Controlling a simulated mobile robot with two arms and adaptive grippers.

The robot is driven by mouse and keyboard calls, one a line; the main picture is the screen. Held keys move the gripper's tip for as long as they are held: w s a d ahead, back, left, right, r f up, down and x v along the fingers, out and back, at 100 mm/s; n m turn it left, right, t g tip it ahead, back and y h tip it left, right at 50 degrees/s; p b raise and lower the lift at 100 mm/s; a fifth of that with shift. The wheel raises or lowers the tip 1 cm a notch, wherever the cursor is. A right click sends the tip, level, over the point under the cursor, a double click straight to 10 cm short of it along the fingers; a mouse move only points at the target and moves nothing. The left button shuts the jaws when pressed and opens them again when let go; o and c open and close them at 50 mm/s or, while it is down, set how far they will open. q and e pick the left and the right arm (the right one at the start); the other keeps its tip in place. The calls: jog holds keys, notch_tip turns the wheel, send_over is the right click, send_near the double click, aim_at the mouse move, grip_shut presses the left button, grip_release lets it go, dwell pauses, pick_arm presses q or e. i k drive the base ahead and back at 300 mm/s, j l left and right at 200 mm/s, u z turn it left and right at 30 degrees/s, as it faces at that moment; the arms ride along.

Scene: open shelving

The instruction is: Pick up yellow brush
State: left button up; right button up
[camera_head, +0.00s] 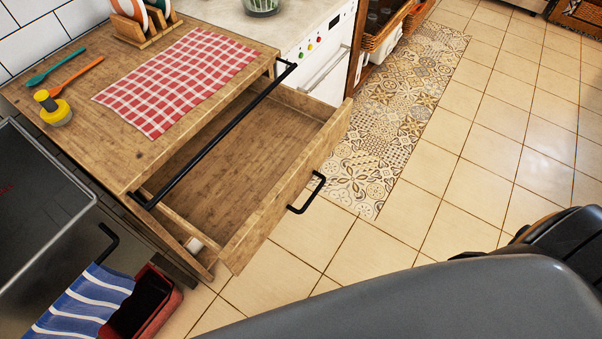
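The yellow brush (57,114) stands on the wooden counter top (120,150) near its left edge. A grey part of my own body fills the lower right.
A wooden drawer (290,165) with a black handle (308,194) stands open and empty. A black rail (215,137) runs along the counter's front. A red checked cloth (175,82) and a dish rack (146,30) are on the counter. The tiled floor at right is clear.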

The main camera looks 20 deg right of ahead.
aim_at(58, 113)
jog(key=i+j+u, duration=0.1)
jog(key=j+u, duration=0.2)
jog(key=j, duration=0.15)
jog(key=i+j+u, duration=0.25)
jog(key=j, duration=0.15)
jog(key=i+j+u, duration=0.1)
jog(key=j+u, duration=0.2)
jog(key=j, duration=0.1)
